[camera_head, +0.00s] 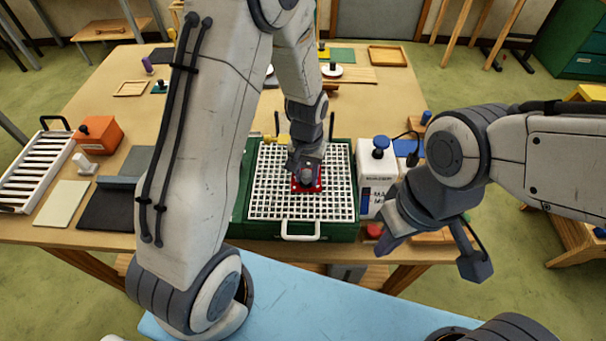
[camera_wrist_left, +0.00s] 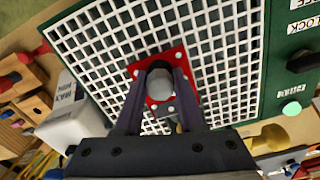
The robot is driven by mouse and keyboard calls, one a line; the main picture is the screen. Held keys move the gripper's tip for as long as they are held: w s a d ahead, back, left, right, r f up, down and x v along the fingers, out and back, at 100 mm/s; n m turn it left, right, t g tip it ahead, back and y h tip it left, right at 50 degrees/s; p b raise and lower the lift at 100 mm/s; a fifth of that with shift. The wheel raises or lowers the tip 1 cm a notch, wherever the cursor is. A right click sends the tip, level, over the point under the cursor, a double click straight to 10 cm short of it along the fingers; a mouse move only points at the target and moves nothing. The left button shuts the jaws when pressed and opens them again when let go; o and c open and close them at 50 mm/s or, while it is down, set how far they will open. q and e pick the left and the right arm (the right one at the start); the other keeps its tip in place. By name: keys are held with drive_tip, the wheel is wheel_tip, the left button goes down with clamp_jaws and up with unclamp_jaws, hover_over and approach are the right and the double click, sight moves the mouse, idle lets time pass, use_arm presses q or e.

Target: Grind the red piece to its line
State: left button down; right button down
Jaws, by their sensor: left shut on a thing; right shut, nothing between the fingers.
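The red piece (camera_head: 294,186) is a flat red plate on the white grid (camera_head: 270,205) of the green grinder box (camera_head: 344,231). In the left wrist view the red plate (camera_wrist_left: 136,70) shows pale dots at its corners and a pale round knob (camera_wrist_left: 160,84) in its middle. My left gripper (camera_head: 307,181) is over the plate, and its two fingers (camera_wrist_left: 160,82) are shut on the knob. A line on the piece cannot be made out. My right gripper (camera_head: 380,243) is shut and empty, to the right of the grinder's front corner.
On the left lie a white rack (camera_head: 35,170), an orange box (camera_head: 100,133) and dark mats (camera_head: 105,210). A white handle (camera_head: 300,233) juts from the grinder's front. Bare wood shows at the back left.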

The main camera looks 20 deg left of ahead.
use_arm(q)
drive_tip(key=shift+w+d, duration=0.2)
drive_tip(key=shift+d, duration=0.7)
drive_tip(key=shift+a, duration=0.1)
drive_tip(key=shift+s+a, duration=0.15)
drive_tip(key=shift+a, duration=0.55)
drive_tip(key=shift+s+a, duration=0.1)
drive_tip(key=shift+a, duration=0.55)
drive_tip(key=shift+s+a, duration=0.25)
drive_tip(key=shift+a, duration=0.6)
drive_tip(key=shift+s+d, duration=0.2)
drive_tip(key=shift+s, duration=0.45)
drive_tip(key=shift+s+d, duration=0.2)
drive_tip(key=shift+s, duration=0.5)
drive_tip(key=shift+s+d, duration=0.2)
drive_tip(key=shift+s, duration=0.45)
drive_tip(key=shift+c, duration=2.2)
unclamp_jaws()
